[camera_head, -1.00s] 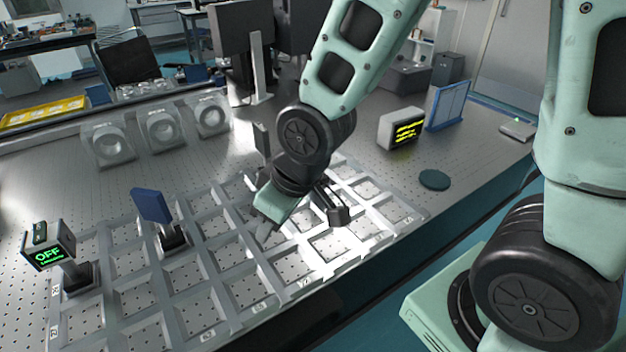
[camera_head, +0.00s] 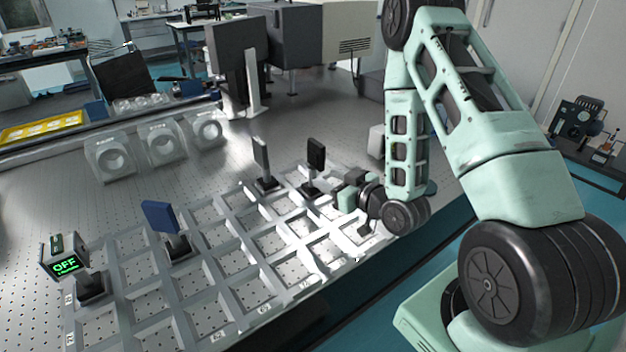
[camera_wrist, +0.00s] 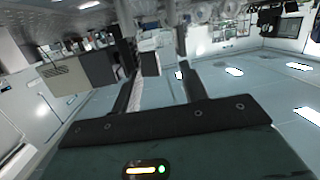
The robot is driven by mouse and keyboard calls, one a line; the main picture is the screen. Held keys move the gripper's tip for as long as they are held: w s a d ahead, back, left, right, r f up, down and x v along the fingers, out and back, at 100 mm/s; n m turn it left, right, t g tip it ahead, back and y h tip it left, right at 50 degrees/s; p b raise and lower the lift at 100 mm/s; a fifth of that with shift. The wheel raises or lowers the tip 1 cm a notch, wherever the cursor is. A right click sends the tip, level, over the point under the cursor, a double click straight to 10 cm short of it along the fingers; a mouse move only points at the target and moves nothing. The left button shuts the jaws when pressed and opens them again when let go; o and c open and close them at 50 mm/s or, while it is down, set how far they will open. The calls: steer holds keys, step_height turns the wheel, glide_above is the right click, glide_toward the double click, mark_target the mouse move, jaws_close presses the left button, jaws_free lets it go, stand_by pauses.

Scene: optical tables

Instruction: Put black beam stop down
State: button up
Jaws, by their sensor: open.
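The black beam stop (camera_head: 315,154) stands upright on its dark base in the back right part of the grey compartment grid (camera_head: 238,236), in the head view. My gripper (camera_head: 346,188) is just to its right, low over the grid, and looks clear of the post. In the wrist view my gripper (camera_wrist: 157,72) has its two fingers spread apart. A small dark block shows between the fingers there; I cannot tell whether it is the beam stop. The wrist view looks out across the room.
A grey plate on a post (camera_head: 262,158) stands left of the beam stop. A blue plate on a post (camera_head: 160,217) and an OFF display (camera_head: 65,264) stand farther left. Ring mounts (camera_head: 163,144) line the back. Several front grid compartments are empty.

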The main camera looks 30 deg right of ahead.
steer(key=s+d+m+t+h, duration=0.2)
steer(key=s+d, duration=0.1)
steer(key=d, duration=0.1)
steer(key=b, duration=0.3)
glide_toward(312, 146)
steer(key=w, duration=0.3)
steer(key=w+f, duration=0.1)
steer(key=w, duration=0.1)
steer(key=shift+w+d, duration=0.15)
steer(key=shift+d, duration=0.15)
steer(key=shift+w+d+f+p, duration=0.1)
steer(key=shift+w+p, duration=0.45)
steer(key=shift+w, duration=1)
steer(key=shift+w+f+p, duration=0.1)
steer(key=shift+w+p, duration=0.45)
steer(key=shift+w, duration=1)
jaws_close()
steer(key=shift+r, duration=0.1)
